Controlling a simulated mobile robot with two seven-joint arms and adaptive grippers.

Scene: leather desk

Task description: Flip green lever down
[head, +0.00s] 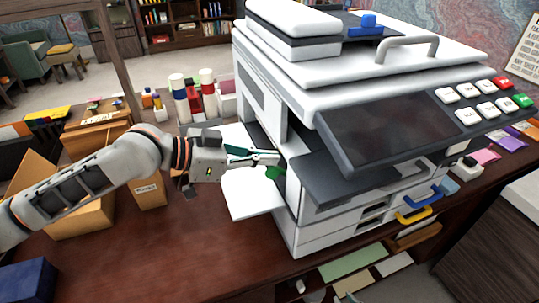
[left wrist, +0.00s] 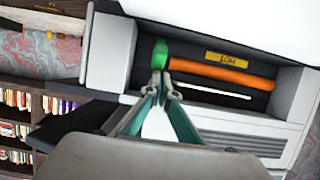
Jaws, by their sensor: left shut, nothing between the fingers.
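A large white and grey printer (head: 345,110) stands on the desk with its left side panel open. The green lever (head: 274,172) shows in the opening, just below my left gripper's fingertips. My left gripper (head: 272,158) is shut and empty at the opening. In the left wrist view the green lever (left wrist: 160,53) is a rounded green knob just beyond my shut fingertips (left wrist: 165,84). I cannot tell whether the fingertips touch it. An orange bar (left wrist: 222,73) runs right from beside the lever, with a yellow label (left wrist: 227,59) above it. My right gripper is not in view.
A white flap (head: 252,192) lies open beneath my gripper. Bottles (head: 180,98) and boxes (head: 100,140) stand behind and left of my arm. The brown desktop (head: 180,250) in front is clear. Blue and yellow handles (head: 414,216) stick out at the printer's front.

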